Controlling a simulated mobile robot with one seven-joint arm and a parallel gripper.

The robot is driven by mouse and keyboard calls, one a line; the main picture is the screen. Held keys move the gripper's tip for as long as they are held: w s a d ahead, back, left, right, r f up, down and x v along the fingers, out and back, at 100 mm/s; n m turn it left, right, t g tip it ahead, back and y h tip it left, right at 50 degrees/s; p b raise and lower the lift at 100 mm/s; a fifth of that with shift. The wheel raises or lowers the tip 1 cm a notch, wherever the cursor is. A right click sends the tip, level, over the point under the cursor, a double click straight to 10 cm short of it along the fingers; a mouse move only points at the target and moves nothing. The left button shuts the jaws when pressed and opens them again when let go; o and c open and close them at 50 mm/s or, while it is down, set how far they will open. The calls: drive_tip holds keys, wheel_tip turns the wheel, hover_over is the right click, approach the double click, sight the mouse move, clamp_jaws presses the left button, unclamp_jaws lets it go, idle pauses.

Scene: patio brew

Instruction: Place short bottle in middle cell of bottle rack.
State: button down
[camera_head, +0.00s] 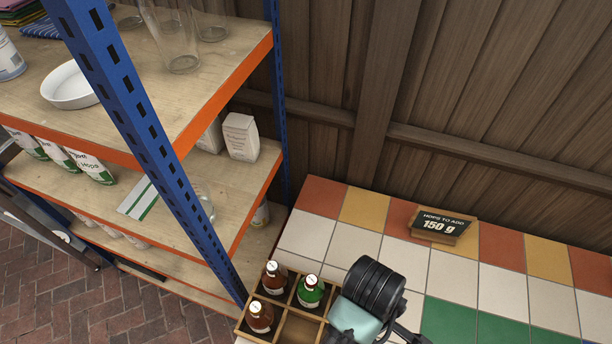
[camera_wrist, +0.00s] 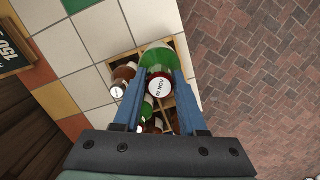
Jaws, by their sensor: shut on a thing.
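My gripper (camera_wrist: 159,78) is shut on a green bottle (camera_wrist: 157,58) with a white round cap, seen from above between the blue fingers in the wrist view. The wooden bottle rack (camera_head: 240,325) stands at the lower edge of the head view, and its rim also shows in the wrist view (camera_wrist: 181,44). Brown bottles (camera_head: 273,279) (camera_head: 259,317) and another green bottle (camera_head: 311,292) stand in its cells. One cell in front of that green bottle looks empty. The fingers and held bottle are hidden behind my wrist in the head view. How high the held bottle is, I cannot tell.
The rack stands on a tiled counter (camera_head: 345,236), beside the blue post of a shelf unit (camera_head: 225,95). A sign (camera_head: 444,226) reading "150 g" stands near the wooden wall. The counter between sign and rack is clear. Brick floor (camera_wrist: 255,60) lies beyond the counter.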

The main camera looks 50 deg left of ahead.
drive_tip(key=w+d+m+b, duration=0.1)
drive_tip(key=w+d+m, duration=0.3)
drive_tip(key=m, duration=0.4)
drive_tip(key=shift+w+d+f+g, duration=0.3)
drive_tip(key=shift+d+g, duration=0.1)
drive_tip(key=shift+d, duration=0.3)
